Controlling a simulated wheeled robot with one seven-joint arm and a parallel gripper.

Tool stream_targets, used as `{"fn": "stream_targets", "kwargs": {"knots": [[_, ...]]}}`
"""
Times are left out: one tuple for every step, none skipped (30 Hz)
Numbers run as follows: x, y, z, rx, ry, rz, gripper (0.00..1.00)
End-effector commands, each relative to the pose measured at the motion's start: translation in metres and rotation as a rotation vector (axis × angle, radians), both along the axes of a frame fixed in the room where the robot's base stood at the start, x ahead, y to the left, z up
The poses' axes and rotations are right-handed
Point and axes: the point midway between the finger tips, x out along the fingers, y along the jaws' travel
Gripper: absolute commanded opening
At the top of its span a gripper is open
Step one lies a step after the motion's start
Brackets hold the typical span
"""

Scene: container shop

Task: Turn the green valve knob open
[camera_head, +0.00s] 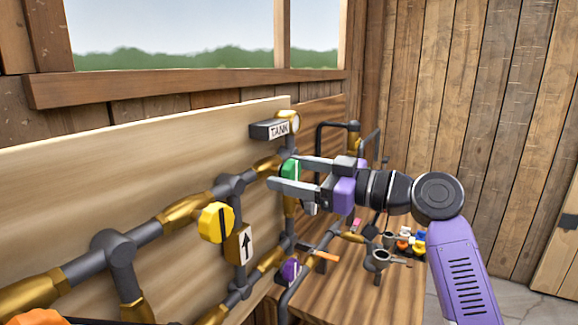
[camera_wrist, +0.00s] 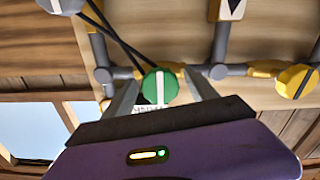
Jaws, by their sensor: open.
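The green valve knob (camera_head: 290,169) sits on the pipework under the TANK label in the head view. In the wrist view the green knob (camera_wrist: 160,87) is round with a white stripe that runs up and down the picture. My gripper (camera_head: 270,172) is open, its two fingers reaching toward the panel on either side of the knob. In the wrist view my fingers (camera_wrist: 160,92) lie left and right of the knob, with gaps visible. I cannot tell whether either finger touches it. Part of the knob is hidden by a finger in the head view.
A yellow knob (camera_head: 216,222) and an arrow plate (camera_head: 238,244) are left of my gripper. A purple knob (camera_head: 290,270) sits below, an orange knob (camera_head: 38,320) at lower left. The TANK box (camera_head: 270,129) is just above. A wooden bench (camera_head: 375,300) holds small fittings.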

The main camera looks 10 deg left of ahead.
Motion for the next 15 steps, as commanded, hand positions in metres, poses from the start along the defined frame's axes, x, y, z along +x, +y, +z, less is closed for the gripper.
{"fn": "stream_targets", "kwargs": {"knots": [[0.0011, 0.0039, 0.0012, 0.0, 0.0, 0.001, 0.66], [0.0017, 0.0053, 0.0009, 0.0, 0.0, 0.0, 0.66], [0.0024, 0.0068, 0.0005, 0.0, 0.0, 0.0, 0.66], [0.0027, 0.0075, 0.0003, 0.0, 0.0, -0.001, 0.66], [0.0029, 0.008, 0.0001, 0.0, 0.0, -0.001, 0.66], [0.003, 0.0083, -0.0001, 0.0, 0.0, -0.001, 0.66], [0.003, 0.0083, -0.0002, 0.0, 0.0, -0.001, 0.66], [0.0031, 0.0083, -0.0003, 0.0, 0.0, -0.001, 0.66], [0.003, 0.0082, -0.0003, 0.0, 0.0, -0.001, 0.66], [0.003, 0.0082, -0.0003, 0.0, 0.0, -0.001, 0.66], [0.003, 0.0081, -0.0003, 0.0, 0.0, -0.001, 0.66], [0.003, 0.0081, -0.0003, 0.0, 0.0, -0.001, 0.62], [0.0029, 0.008, -0.0003, 0.0, 0.0, -0.001, 0.57], [0.0029, 0.008, -0.0003, 0.0, 0.0, -0.001, 0.51], [0.0029, 0.0079, -0.0003, 0.0, 0.0, -0.001, 0.43]]}}
